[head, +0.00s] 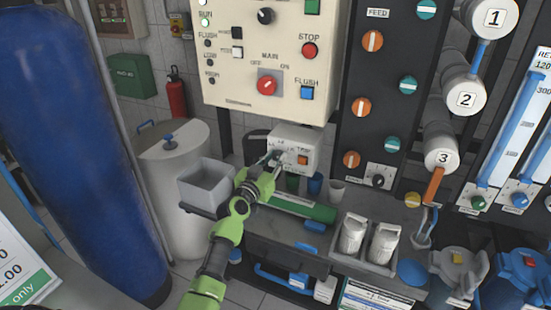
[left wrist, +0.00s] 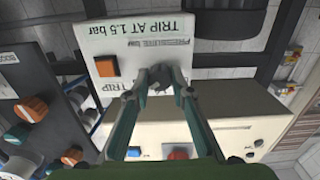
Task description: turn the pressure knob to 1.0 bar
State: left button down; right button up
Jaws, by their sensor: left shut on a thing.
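The small white pressure switch box (head: 300,143) stands on the bench below the large control panel. In the left wrist view the box (left wrist: 112,64) appears upside down, with the words "TRIP AT 1.5 bar" and an orange button (left wrist: 106,66). My left gripper (head: 270,159) reaches the left part of the box's front. In the left wrist view its fingertips (left wrist: 161,78) are closed on the dark pressure knob (left wrist: 160,86), which is mostly hidden between them. The knob's setting cannot be read. My right gripper is in neither view.
The cream control panel (head: 235,75) with a red main switch hangs above. A grey open bin (head: 206,184) is left of my forearm. A green cylinder (head: 305,208), cups and two white bottles (head: 384,243) are at right. A blue tank (head: 75,140) stands far left.

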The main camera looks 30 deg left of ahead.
pick_arm(q)
jog(key=n, duration=0.6)
jog(key=shift+p, duration=0.3)
jog(key=n, duration=0.4)
jog(key=shift+a+n, duration=0.1)
jog(key=shift+n, duration=0.2)
jog(key=c, duration=1.8)
grip_release()
